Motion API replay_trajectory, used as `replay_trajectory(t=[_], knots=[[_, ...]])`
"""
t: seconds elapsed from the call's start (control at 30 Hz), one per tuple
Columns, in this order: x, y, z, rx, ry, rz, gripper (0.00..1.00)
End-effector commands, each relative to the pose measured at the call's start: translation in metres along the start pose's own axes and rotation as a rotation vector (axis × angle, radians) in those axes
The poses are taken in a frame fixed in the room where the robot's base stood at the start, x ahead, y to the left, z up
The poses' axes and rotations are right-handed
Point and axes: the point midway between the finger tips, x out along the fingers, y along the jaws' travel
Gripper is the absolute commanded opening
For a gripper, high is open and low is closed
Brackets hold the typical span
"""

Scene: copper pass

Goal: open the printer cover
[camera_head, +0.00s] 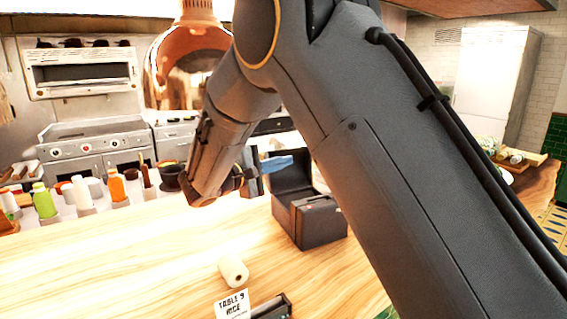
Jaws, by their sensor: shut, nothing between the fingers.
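The printer (318,222) is a dark box on the wooden counter, right of the middle and partly hidden behind my arm. Its cover (290,172) is a dark panel standing raised at the back of the box, so it looks open. My gripper (277,163) is at the left of the raised cover, with its bluish fingertips overlapping the cover in the picture. The fingers look shut and empty. I cannot tell whether they touch the cover.
A white paper roll (233,272) lies on the counter in front of the printer. A table sign (232,305) and a dark tray (272,308) are at the near edge. Bottles (118,188) line the left back. A copper lamp (185,70) hangs behind my arm. The left counter is clear.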

Motion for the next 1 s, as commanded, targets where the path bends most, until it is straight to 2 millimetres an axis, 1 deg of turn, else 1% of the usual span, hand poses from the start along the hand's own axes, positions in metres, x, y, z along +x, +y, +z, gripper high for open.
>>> replay_trajectory(t=[0.27, 0.37, 0.63, 0.7, 0.8, 1.0], knots=[[0.001, -0.003, -0.002, 0.0, 0.0, 0.0, 0.0], [0.003, -0.01, -0.004, 0.0, -0.001, 0.0, 0.0], [0.013, -0.041, -0.016, 0.0, -0.007, -0.002, 0.0], [-0.007, -0.035, -0.019, 0.003, -0.001, 0.0, 0.0], [-0.031, -0.03, -0.021, 0.004, 0.0, 0.0, 0.0], [-0.067, -0.024, -0.023, 0.002, -0.001, 0.0, 0.0]])
